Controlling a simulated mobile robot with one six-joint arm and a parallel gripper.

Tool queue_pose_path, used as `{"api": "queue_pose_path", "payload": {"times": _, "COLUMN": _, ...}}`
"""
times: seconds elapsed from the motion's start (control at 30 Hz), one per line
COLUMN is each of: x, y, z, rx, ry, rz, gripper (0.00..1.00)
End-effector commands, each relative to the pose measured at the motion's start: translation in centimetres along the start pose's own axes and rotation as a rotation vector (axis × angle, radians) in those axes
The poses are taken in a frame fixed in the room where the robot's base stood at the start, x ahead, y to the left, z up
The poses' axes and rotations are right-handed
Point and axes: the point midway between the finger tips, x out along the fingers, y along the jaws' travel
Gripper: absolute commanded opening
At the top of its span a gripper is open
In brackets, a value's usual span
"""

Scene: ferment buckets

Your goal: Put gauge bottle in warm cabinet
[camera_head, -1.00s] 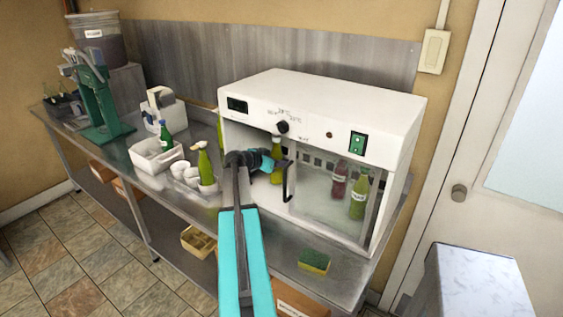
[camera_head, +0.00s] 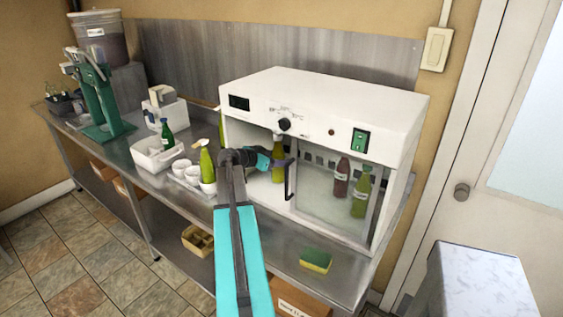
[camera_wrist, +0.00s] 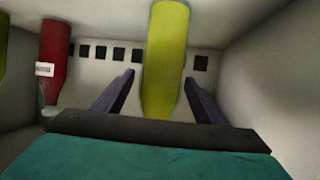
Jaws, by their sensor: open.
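A yellow-green bottle with no label in sight, seemingly the gauge bottle (camera_head: 278,147), stands upright inside the white warm cabinet (camera_head: 340,110), at its open left side. It also shows in the wrist view (camera_wrist: 165,50), between the two fingers. My gripper (camera_head: 283,163) reaches into that opening from the left. In the wrist view my gripper (camera_wrist: 160,78) is open, one finger on each side of the bottle with small gaps visible.
A red bottle (camera_head: 341,180) and a labelled green bottle (camera_head: 361,195) stand behind the cabinet's clear pane. The dark door handle (camera_head: 289,182) is close to my gripper. Another yellow-green bottle (camera_head: 207,166), white cups (camera_head: 185,172) and a sponge (camera_head: 316,260) are on the bench.

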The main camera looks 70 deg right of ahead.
Motion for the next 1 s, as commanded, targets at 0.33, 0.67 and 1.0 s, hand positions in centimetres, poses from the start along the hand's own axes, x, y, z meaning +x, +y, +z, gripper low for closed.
{"api": "queue_pose_path", "payload": {"times": 0.33, "x": -5.7, "y": 0.1, "z": 0.2, "rx": 0.000, "ry": 0.000, "rz": -0.002, "gripper": 0.65}}
{"api": "queue_pose_path", "payload": {"times": 0.67, "x": -8.8, "y": 0.0, "z": 0.1, "rx": -0.001, "ry": 0.000, "rz": 0.000, "gripper": 0.65}}
{"api": "queue_pose_path", "payload": {"times": 1.0, "x": -9.0, "y": 0.0, "z": 0.0, "rx": -0.001, "ry": -0.001, "rz": 0.001, "gripper": 0.65}}
